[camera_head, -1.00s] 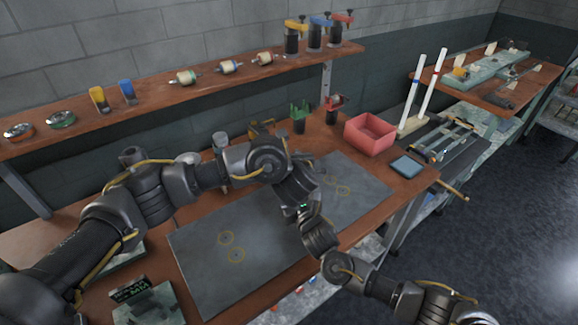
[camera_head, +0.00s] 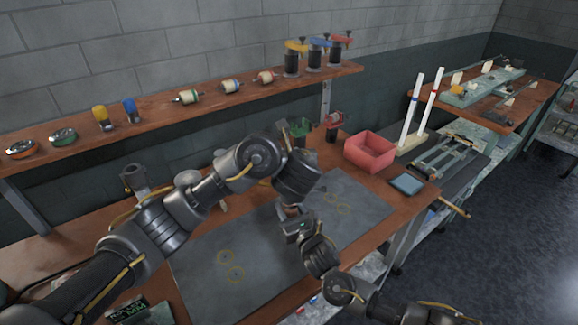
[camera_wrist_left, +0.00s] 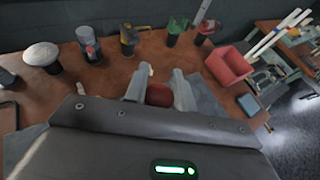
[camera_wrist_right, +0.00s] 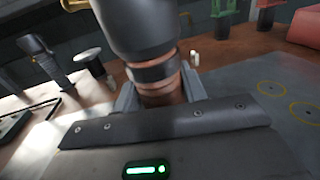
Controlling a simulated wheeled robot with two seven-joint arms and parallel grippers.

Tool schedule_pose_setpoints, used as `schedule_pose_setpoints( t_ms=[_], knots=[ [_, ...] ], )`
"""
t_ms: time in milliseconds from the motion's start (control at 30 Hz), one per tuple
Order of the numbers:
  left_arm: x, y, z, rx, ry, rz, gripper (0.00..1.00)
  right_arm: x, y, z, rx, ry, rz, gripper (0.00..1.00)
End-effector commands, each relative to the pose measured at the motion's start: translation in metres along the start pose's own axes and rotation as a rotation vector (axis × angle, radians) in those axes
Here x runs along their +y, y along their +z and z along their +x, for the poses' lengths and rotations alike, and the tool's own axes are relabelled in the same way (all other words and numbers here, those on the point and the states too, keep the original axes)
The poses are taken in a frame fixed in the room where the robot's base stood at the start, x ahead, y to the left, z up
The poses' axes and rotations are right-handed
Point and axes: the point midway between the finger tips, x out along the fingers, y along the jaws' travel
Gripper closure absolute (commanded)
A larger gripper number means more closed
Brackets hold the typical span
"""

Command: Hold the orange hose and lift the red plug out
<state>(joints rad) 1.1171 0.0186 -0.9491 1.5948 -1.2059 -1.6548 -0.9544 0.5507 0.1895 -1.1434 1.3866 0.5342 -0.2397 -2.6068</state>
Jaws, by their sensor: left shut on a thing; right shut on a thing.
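In the left wrist view my left gripper (camera_wrist_left: 160,86) is shut on a dark red piece, the red plug (camera_wrist_left: 158,96), which shows between its fingers. In the right wrist view my right gripper (camera_wrist_right: 160,92) is shut on an orange-brown round piece, the orange hose (camera_wrist_right: 162,99). A dark cylinder, which looks like my left wrist, stands right above it. In the head view both grippers meet over the dark mat (camera_head: 210,265), and my wrists hide the hose and plug. I cannot tell whether plug and hose are apart.
A red bin (camera_head: 370,150), a blue pad (camera_head: 406,184) and a white-rod rack (camera_head: 412,143) are on the right. Green (camera_head: 299,128) and red (camera_head: 333,122) clamp stands are behind my wrists. A wooden shelf (camera_head: 215,97) runs along the wall. The mat's front left is clear.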

Motion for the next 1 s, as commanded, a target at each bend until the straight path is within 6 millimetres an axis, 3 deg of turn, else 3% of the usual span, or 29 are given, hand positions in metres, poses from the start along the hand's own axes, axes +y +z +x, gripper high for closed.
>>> schedule_pose_setpoints(
  t_ms=[233,600,633,800,1000],
  knots=[
    [0.0,0.025,-0.01,0.001,0.0,-0.002,0.97,0.0,-0.001,0.0,0.001,0.0,0.0,0.92],
    [0.001,0.03,-0.012,0.0,0.002,0.001,0.97,0.0,-0.001,0.0,0.001,0.0,0.0,0.92],
    [0.001,0.03,-0.012,0.0,0.002,0.001,0.97,0.0,-0.001,0.0,0.001,0.0,0.0,0.56],
    [0.001,0.03,-0.012,0.0,0.002,0.001,0.97,0.0,0.0,0.0,0.001,0.0,0.0,0.34],
    [0.001,0.03,-0.012,0.0,0.002,0.001,0.97,0.0,0.0,0.0,0.0,0.0,0.0,0.33]
  ],
)
